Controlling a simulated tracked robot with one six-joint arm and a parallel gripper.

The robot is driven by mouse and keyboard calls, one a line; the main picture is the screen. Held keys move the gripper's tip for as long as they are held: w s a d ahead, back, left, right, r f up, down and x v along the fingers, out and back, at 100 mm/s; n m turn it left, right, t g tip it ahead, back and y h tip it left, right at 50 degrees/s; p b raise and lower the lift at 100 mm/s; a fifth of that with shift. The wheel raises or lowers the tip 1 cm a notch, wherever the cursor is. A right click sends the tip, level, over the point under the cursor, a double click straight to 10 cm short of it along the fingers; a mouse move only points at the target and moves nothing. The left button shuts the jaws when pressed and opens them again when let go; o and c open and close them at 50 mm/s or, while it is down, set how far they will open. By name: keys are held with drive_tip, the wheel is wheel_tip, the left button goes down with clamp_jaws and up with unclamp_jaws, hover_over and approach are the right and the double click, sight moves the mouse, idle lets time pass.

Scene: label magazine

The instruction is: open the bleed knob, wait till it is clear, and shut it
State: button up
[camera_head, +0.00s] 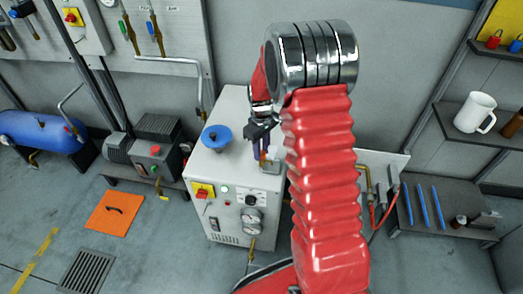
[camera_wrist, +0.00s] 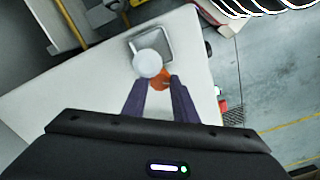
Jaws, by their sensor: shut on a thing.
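The small orange knob (camera_wrist: 161,79), which looks like the bleed knob, sits between the tips of my gripper (camera_wrist: 160,84) in the wrist view. The two dark purple fingers are closed on it and hide part of it. A pale round part (camera_wrist: 148,63) is right beside the knob, over a square grey tray (camera_wrist: 169,45). In the head view my gripper (camera_head: 261,156) points down at the top of the white cabinet (camera_head: 228,180), next to the grey tray (camera_head: 271,168). I cannot tell from these views how far the knob is turned, nor see any flow.
The cabinet front has a red switch on yellow (camera_head: 203,192) and gauges (camera_head: 251,221). A dark pump (camera_head: 149,150) stands to the left, a shelf with a white mug (camera_head: 475,112) to the right.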

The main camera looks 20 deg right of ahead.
sight(262, 153)
drive_tip(key=shift+w+d+r, duration=0.1)
drive_tip(key=shift+w+d, duration=0.05)
drive_tip(key=o, duration=1.1)
drive_tip(key=shift+c, duration=0.2)
wheel_tip(262, 153, up, 14)
drive_tip(key=shift+f, duration=0.2)
drive_tip(key=shift+s, duration=0.2)
